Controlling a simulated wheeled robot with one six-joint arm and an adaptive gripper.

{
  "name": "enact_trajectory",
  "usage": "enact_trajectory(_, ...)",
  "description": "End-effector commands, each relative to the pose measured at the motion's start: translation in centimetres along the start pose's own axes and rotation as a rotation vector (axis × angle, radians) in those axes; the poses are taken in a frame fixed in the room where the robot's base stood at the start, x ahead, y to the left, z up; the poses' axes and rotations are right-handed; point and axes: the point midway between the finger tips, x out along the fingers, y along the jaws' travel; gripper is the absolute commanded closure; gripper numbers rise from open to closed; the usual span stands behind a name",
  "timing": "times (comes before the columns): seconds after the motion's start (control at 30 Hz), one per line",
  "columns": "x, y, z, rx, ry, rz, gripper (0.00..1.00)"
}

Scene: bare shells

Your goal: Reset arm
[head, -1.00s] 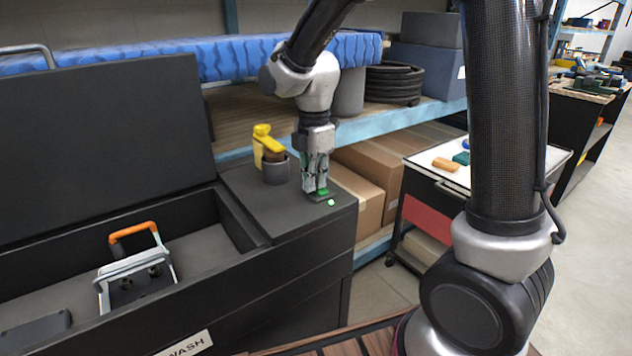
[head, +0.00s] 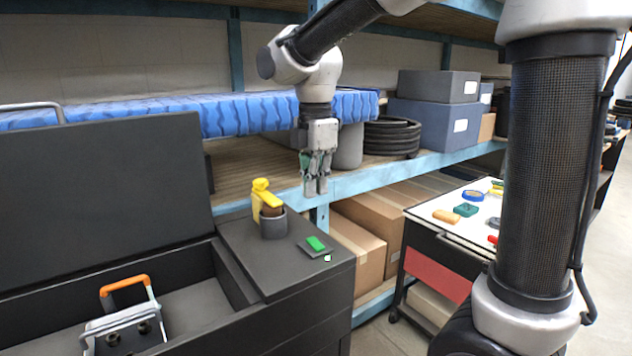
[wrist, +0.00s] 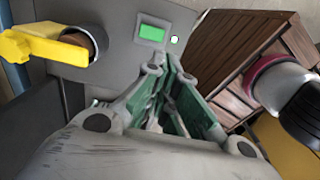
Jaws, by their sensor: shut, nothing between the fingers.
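My gripper (head: 316,190) hangs in the air, fingers pointing down, above the black machine's top at its right end. Its fingers are together with nothing between them. Below it, apart from it, is a small dark plate (head: 308,251) with a green button or display (head: 316,243) and a small pale light (head: 327,258). In the wrist view the green part (wrist: 151,33) shows ahead of the fingers (wrist: 168,105), with the pale light (wrist: 175,40) beside it.
A grey cup (head: 273,226) with a yellow-topped item (head: 265,197) stands left of the plate. An open lid (head: 100,195) and a basin with an orange-handled fixture (head: 125,284) lie left. A shelf (head: 425,160) is behind; a white-topped cart (head: 480,215) is at right.

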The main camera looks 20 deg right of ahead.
Motion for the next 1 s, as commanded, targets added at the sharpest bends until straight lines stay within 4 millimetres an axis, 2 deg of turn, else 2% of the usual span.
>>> enact_trajectory(0.13, -0.7, -0.1, 0.0, 0.0, 0.0, 0.0, 1.0)
enact_trajectory(0.43, -0.8, -0.1, 0.0, 0.001, 0.0, 0.0, 1.0)
enact_trajectory(0.57, -0.8, -0.1, 0.0, 0.079, 0.001, 0.003, 1.0)
enact_trajectory(0.67, -0.5, 0.1, 0.0, 0.254, 0.004, 0.014, 1.0)
enact_trajectory(0.77, 1.1, -1.1, 0.1, 0.501, 0.001, 0.002, 1.0)
enact_trajectory(0.87, 1.7, -3.8, 1.2, 0.793, 0.012, 0.021, 1.0)
enact_trajectory(1.0, 1.8, -9.7, 4.6, 1.26, 0.065, 0.084, 1.0)
